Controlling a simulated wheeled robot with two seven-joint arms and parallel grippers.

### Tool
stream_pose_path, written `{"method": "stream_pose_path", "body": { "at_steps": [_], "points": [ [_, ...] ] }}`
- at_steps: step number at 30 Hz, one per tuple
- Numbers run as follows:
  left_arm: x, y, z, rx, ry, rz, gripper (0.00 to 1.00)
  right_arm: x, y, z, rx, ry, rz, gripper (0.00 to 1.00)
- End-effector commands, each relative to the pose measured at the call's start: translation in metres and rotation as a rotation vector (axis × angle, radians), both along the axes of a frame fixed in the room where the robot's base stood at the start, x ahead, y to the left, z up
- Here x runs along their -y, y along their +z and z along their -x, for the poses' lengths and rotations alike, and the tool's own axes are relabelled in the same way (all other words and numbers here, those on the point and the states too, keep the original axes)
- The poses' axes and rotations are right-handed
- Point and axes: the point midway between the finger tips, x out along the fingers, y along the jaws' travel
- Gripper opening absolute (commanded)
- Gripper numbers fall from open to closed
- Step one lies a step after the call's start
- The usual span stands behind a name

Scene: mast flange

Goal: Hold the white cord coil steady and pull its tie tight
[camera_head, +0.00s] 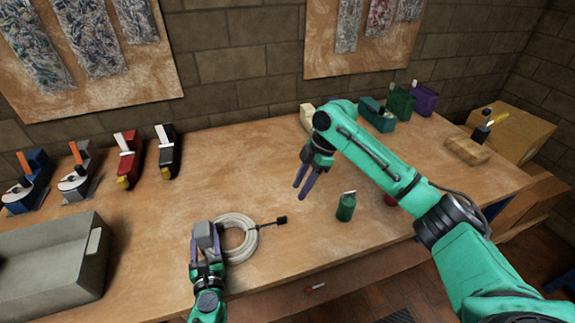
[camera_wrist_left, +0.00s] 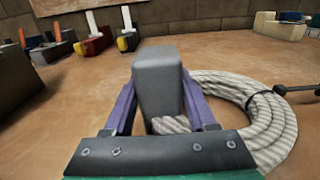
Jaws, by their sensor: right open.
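The white cord coil (camera_head: 240,238) lies on the table, and its right part shows in the left wrist view (camera_wrist_left: 275,135). A dark tie (camera_head: 267,223) crosses the coil's right side and ends in a black block (camera_head: 282,219); the tie also shows in the left wrist view (camera_wrist_left: 255,98). A grey block (camera_wrist_left: 158,80) stands at the coil's left side. My left gripper (camera_head: 206,238) has its purple fingers on both sides of this block, seemingly closed on it. My right gripper (camera_head: 301,184) is open and empty above the table, up and right of the tie end.
A grey bin (camera_head: 55,270) stands at the left. Several staplers and tape-like tools (camera_head: 128,158) line the back left. A green bottle (camera_head: 346,206) stands right of the coil. Boxes and canisters (camera_head: 400,103) stand at the back right. The table between coil and back tools is clear.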

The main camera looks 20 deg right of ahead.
Motion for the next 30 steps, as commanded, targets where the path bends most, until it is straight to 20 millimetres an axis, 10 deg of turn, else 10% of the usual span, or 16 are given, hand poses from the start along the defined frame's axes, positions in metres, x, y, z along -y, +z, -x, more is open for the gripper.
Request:
{"method": "stream_pose_path", "body": {
  "at_steps": [14, 30],
  "points": [
    [0.000, -0.001, 0.008, -0.001, 0.000, -0.001, 0.90, 0.000, 0.000, 0.000, 0.000, 0.000, 0.000, 0.42],
    [0.000, 0.000, 0.119, -0.001, -0.001, 0.000, 0.90, 0.000, 0.000, 0.000, 0.000, 0.000, 0.000, 0.42]
  ]
}}
